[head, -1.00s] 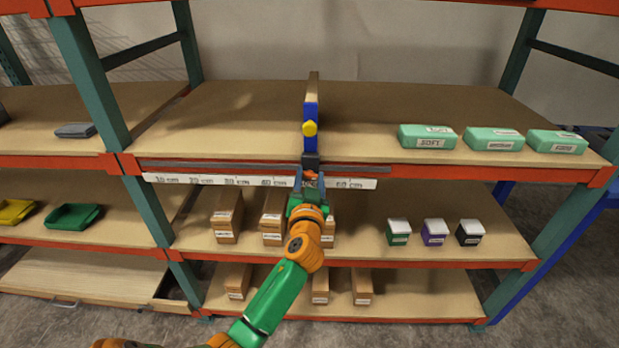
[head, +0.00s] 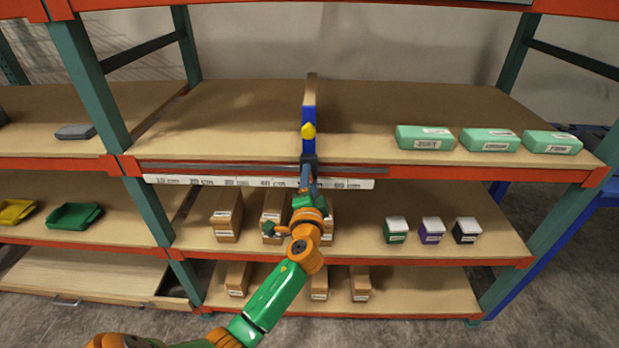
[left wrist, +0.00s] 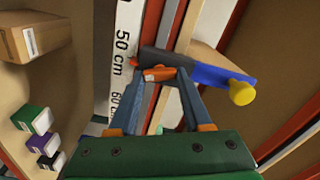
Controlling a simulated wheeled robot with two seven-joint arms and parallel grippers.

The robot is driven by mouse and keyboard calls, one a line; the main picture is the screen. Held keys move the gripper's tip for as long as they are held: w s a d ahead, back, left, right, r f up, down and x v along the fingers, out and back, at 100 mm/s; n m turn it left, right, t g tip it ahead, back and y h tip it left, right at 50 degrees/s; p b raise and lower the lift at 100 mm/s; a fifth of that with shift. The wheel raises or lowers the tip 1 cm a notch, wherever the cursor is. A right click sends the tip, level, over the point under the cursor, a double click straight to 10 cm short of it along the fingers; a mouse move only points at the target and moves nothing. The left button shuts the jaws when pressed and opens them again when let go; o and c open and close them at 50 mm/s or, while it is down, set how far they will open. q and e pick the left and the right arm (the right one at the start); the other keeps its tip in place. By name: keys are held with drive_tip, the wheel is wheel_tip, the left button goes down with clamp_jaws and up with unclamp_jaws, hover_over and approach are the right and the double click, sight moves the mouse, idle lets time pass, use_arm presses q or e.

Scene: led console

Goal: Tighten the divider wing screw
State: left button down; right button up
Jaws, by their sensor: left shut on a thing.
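The divider (head: 309,105) stands upright on the upper shelf, with a blue front, a yellow knob (head: 308,131) and a dark clamp (head: 309,161) at the shelf's front edge. The knob also shows in the left wrist view (left wrist: 242,92). The orange-red wing screw (left wrist: 159,74) sits at the end of the dark clamp. My left gripper (head: 306,178) is at the clamp below the blue front, its fingertips shut on the wing screw. In the head view the fingers hide the screw. My right gripper is not in view.
A white centimetre scale (head: 215,181) runs along the shelf edge behind my gripper. Green boxes (head: 489,141) stand to the right on the upper shelf. Cardboard boxes (head: 228,215) and small white-topped boxes (head: 432,231) stand on the shelf below. The upper shelf left of the divider is clear.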

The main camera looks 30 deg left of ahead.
use_arm(q)
drive_tip(key=m+p, duration=0.1)
drive_tip(key=m, duration=0.2)
drive_tip(key=m+p, duration=0.1)
drive_tip(key=m, duration=0.3)
drive_tip(key=f+m+p, duration=0.1)
drive_tip(key=m, duration=0.3)
drive_tip(key=shift+s, duration=0.1)
drive_tip(key=shift+m, duration=0.4)
drive_tip(key=shift+d, duration=0.1)
drive_tip(key=shift+c, duration=1.7)
unclamp_jaws()
drive_tip(key=shift+r, duration=0.15)
drive_tip(key=v, duration=0.7)
drive_tip(key=shift+s, duration=0.15)
